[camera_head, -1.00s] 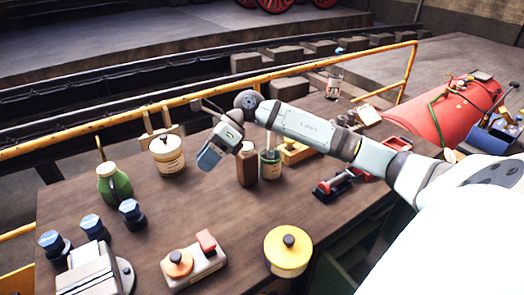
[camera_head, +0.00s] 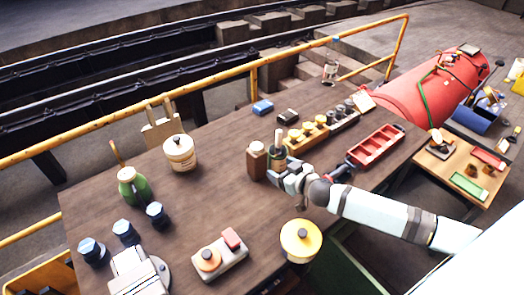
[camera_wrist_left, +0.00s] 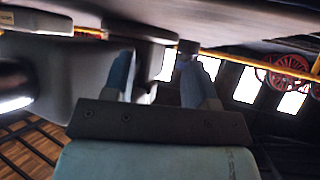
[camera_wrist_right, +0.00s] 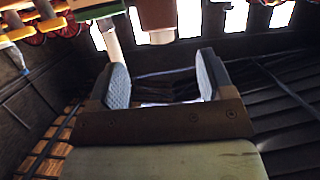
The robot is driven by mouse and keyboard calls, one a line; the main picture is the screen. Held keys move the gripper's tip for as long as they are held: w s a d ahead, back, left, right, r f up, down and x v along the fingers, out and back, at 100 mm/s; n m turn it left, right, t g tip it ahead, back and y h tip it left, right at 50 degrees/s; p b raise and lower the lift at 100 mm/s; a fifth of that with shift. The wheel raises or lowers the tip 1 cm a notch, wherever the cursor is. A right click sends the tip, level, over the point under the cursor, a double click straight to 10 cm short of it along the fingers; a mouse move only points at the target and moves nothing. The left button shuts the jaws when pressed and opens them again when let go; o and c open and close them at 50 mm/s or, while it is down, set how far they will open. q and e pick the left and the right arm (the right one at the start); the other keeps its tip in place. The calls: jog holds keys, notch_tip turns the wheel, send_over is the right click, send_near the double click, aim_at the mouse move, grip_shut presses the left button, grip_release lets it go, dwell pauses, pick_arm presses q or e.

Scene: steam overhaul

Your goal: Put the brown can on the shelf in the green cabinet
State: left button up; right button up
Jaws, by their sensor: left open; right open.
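The brown can (camera_head: 257,163), with a cream cap, stands upright on the brown table. It also shows at the top of the right wrist view (camera_wrist_right: 158,14), cap downward in that picture. My right gripper (camera_head: 286,174) is just to the right of the can in the head view, apart from it; its open, empty fingers also show in the right wrist view (camera_wrist_right: 162,76). My left gripper (camera_wrist_left: 158,78) is open and empty, seen only in the left wrist view. Part of a green cabinet (camera_head: 352,262) shows below the table's front edge; its shelf cannot be made out.
A yellow-topped tin (camera_head: 300,241) is near the front edge. A red tray (camera_head: 375,146) lies to the right, a cream tin (camera_head: 180,153) to the left.

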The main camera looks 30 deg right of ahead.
aim_at(262, 156)
pick_arm(q)
jog(key=shift+s+d, duration=0.2)
jog(key=shift+s, duration=0.35)
jog(key=shift+s+a+f, duration=0.1)
jog(key=shift+s+f, duration=0.05)
jog(key=shift+s, duration=0.3)
jog(key=shift+s+a+f, duration=0.1)
jog(key=shift+s, duration=0.3)
jog(key=shift+w+a, duration=0.25)
jog(key=shift+w, duration=0.15)
pick_arm(e)
jog(key=shift+m, duration=0.3)
jog(key=x, duration=0.7)
jog(key=shift+w+d, duration=0.1)
jog(key=shift+d, duration=0.1)
pick_arm(q)
jog(key=shift+w, duration=0.2)
pick_arm(e)
jog(key=shift+w+a, duration=0.1)
jog(key=shift+w, duration=0.6)
pick_arm(q)
jog(key=shift+s+r, duration=0.1)
pick_arm(e)
jog(key=x, duration=0.4)
jog(key=shift+w+a, duration=0.15)
pick_arm(q)
jog(key=shift+s, duration=0.1)
pick_arm(e)
jog(key=c, duration=1)
